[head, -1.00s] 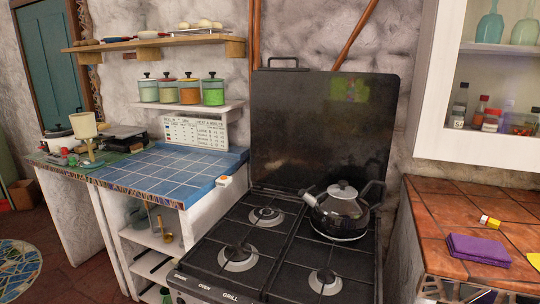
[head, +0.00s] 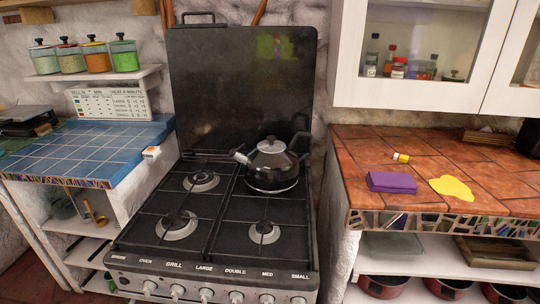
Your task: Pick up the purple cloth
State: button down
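The purple cloth (head: 391,182) lies folded into a flat rectangle on the terracotta-tiled counter (head: 358,150), right of the stove. It lies a little back from the counter's mosaic front edge. A yellow cloth (head: 452,188) lies spread just to its right. My gripper is not in the head view.
The stove (head: 150,222) with a black kettle (head: 270,165) on a back burner stands left of the counter. A small yellow-and-white item (head: 401,157) lies behind the purple cloth. A white cabinet (head: 400,95) hangs above. Red pots (head: 383,287) sit on the shelf below.

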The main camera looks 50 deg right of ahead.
aim_at(380, 181)
jog(key=z, duration=1.6)
